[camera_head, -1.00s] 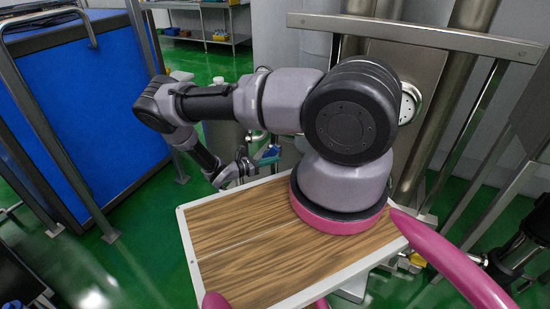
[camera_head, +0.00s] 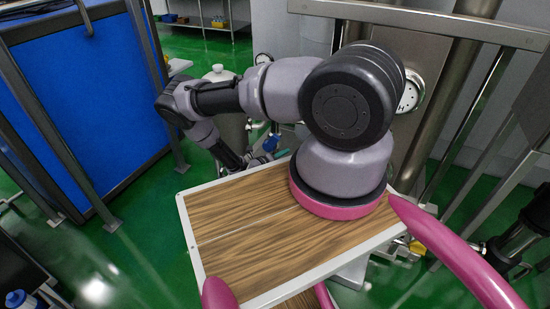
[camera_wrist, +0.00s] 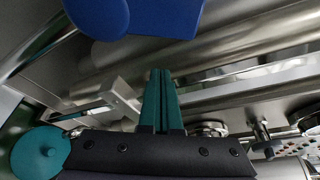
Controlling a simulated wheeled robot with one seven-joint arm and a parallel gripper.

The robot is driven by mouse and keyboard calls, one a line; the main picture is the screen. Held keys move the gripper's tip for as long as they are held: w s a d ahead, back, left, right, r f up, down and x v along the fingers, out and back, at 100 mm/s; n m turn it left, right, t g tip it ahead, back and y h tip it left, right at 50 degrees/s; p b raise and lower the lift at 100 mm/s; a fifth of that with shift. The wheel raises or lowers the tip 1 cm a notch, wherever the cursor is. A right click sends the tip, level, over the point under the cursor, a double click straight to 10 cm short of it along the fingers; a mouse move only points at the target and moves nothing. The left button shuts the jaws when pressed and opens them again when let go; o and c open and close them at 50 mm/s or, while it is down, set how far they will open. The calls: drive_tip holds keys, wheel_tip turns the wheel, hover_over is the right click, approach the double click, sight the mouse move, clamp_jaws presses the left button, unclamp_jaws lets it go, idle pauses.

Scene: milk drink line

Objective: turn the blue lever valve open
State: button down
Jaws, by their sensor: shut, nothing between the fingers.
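The blue lever (camera_head: 271,143) shows in the head view just beyond the end of my arm, small and partly hidden. In the wrist view, a large blue rounded part, seemingly the lever (camera_wrist: 165,16), fills the top edge and is cut off by the frame. My gripper (camera_wrist: 160,72) has two teal fingers pressed together, with nothing between them. Its tips point toward the blue part but show a gap below it in the picture. In the head view my gripper (camera_head: 281,154) is small, its teal fingers beside the lever. Whether it touches the lever cannot be told.
Steel pipes (camera_wrist: 240,45) run close to the fingers in the wrist view. A steel rail (camera_head: 420,20) and gauge (camera_head: 410,92) stand at the right of the head view. A blue panel (camera_head: 75,105) stands at left. Green floor (camera_head: 150,235) is open at lower left.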

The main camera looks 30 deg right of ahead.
sight(273, 140)
drive_tip(key=shift+w+a+r, duration=0.5)
drive_tip(key=shift+w+a, duration=0.05)
drive_tip(key=shift+w, duration=0.15)
drive_tip(key=shift+w+a+r, duration=0.5)
drive_tip(key=shift+w, duration=0.2)
drive_tip(key=shift+w+a+r, duration=0.2)
drive_tip(key=shift+w+r, duration=0.1)
drive_tip(key=shift+r, duration=0.1)
drive_tip(key=shift+w+a+r, duration=0.35)
drive_tip(key=shift+w+r, duration=0.05)
drive_tip(key=shift+w+a+r, duration=0.2)
drive_tip(key=shift+w, duration=0.1)
drive_tip(key=shift+w+a+r, duration=0.1)
drive_tip(key=shift+w+a, duration=0.05)
drive_tip(key=shift+w, duration=0.05)
